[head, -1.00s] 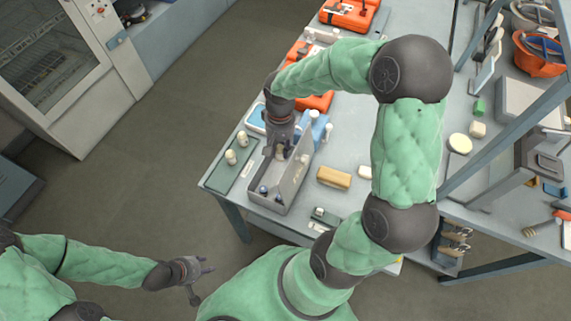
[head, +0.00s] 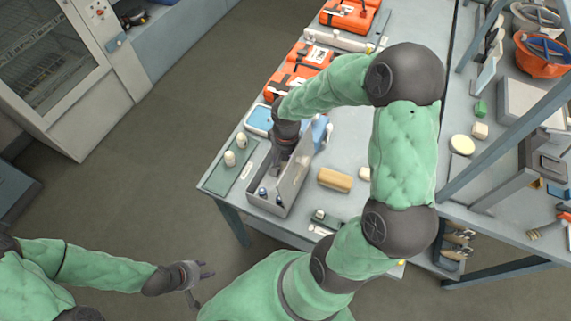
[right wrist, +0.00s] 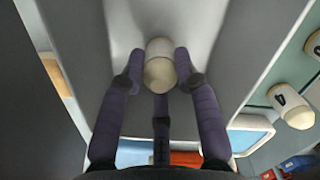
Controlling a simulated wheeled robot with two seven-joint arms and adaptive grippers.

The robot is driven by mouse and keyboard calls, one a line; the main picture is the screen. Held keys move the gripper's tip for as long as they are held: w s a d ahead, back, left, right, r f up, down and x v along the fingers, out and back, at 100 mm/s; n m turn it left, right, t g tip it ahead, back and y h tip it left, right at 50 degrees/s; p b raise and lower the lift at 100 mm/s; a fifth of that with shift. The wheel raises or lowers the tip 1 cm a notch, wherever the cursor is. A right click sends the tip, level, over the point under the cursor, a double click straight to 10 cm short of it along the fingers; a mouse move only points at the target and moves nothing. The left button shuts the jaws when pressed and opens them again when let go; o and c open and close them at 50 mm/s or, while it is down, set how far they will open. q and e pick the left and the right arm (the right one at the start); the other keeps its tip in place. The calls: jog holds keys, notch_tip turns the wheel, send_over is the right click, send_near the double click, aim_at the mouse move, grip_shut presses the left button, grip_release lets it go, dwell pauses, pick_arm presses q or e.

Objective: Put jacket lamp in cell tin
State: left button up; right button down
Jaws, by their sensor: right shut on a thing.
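The cell tin is the long grey open box (head: 294,187) at the front left of the table. My right gripper (head: 279,164) reaches down into it from above. In the right wrist view, the right gripper (right wrist: 158,76) is shut on a cream, rounded jacket lamp (right wrist: 159,62), with grey tin walls close around it. I cannot tell whether the lamp touches the tin's floor. In the head view the gripper and tin wall hide this lamp. My left gripper (head: 203,275) is open and empty, off the table at the lower left.
Two similar cream lamps (head: 230,158) stand on a green mat left of the tin. Small dark-blue-and-white things (head: 262,192) lie in the tin's near end. A tan block (head: 335,179) lies to its right. Orange cases (head: 291,83) stand behind.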

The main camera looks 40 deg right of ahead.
jog(key=c, duration=0.9)
grip_release()
jog(key=shift+f, duration=0.1)
jog(key=shift+r, duration=0.5)
jog(key=r, duration=0.2)
jog(key=r+p, duration=0.1)
jog(key=r, duration=0.1)
jog(key=r+p, duration=0.1)
jog(key=r, duration=0.2)
jog(key=shift+w+d, duration=0.25)
jog(key=shift+f, duration=0.1)
